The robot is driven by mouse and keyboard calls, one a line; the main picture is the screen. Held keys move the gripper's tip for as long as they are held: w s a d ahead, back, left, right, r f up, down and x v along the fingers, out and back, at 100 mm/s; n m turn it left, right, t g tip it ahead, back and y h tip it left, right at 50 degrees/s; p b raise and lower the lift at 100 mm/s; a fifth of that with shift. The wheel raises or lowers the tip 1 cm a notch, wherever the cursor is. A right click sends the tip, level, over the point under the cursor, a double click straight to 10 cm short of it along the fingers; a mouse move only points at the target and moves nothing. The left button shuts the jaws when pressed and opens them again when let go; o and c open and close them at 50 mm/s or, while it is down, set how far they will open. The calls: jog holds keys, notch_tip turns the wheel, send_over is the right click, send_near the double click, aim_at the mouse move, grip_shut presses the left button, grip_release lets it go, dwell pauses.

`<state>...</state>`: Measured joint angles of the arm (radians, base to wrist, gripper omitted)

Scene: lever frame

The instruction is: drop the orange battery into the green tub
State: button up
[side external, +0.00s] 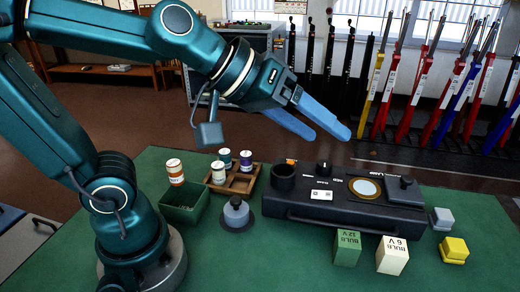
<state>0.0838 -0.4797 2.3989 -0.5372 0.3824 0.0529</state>
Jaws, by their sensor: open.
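The orange battery (175,171), a cylinder with an orange and white label, is upright at the back left of the green tub (183,214). It overlaps the tub's back rim in the picture; I cannot tell whether it is just inside or behind it. The tub is open-topped and sits on the green table near my arm's base. My gripper (331,134) is open with nothing between its blue fingers. It is high above the black device, well to the right of the battery and tub.
A wooden tray (236,189) holds several other batteries beside the tub. A grey knobbed weight (236,214) stands in front. The black device (335,207) fills the middle right. Bulb boxes (392,255) and small grey and yellow blocks (454,250) lie right. The front-left table is clear.

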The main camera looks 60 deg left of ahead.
jog(key=s+a+f+m+g+y, duration=0.1)
jog(key=s+a+f+g, duration=0.1)
jog(key=s, duration=0.3)
jog(key=s+a+f+m+g+y, duration=0.2)
jog(key=s+a+f, duration=0.1)
jog(key=s+f, duration=0.2)
jog(key=shift+s+a+f, duration=0.2)
jog(key=shift+s+a, duration=0.2)
jog(key=shift+s, duration=0.2)
dwell(0.6)
jog(key=shift+o, duration=0.5)
jog(key=shift+r, duration=0.15)
